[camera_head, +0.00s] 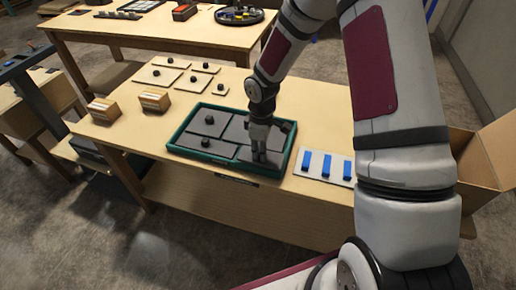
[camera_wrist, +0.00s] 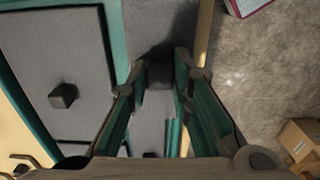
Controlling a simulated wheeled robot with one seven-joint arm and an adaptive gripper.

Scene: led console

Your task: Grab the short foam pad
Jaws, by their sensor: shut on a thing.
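A green tray (camera_head: 178,151) on the wooden table holds several flat grey foam pads with dark knobs. One pad (camera_head: 208,121) lies at the tray's back left and another (camera_head: 205,146) at its front left. My gripper (camera_head: 262,150) points down over the right part of the tray. In the wrist view my gripper (camera_wrist: 155,88) has its fingers on either side of a dark knob (camera_wrist: 158,76) and is shut on it. The grey pad under this knob (camera_wrist: 150,125) is partly hidden by the fingers. I cannot tell whether it is clear of the tray floor.
A white plate with blue strips (camera_head: 325,166) lies right of the tray. Pale boards with black knobs (camera_head: 157,74) lie behind, and two small wooden blocks (camera_head: 104,110) sit at the left. An open cardboard box (camera_head: 486,160) stands right. The table's front left is bare.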

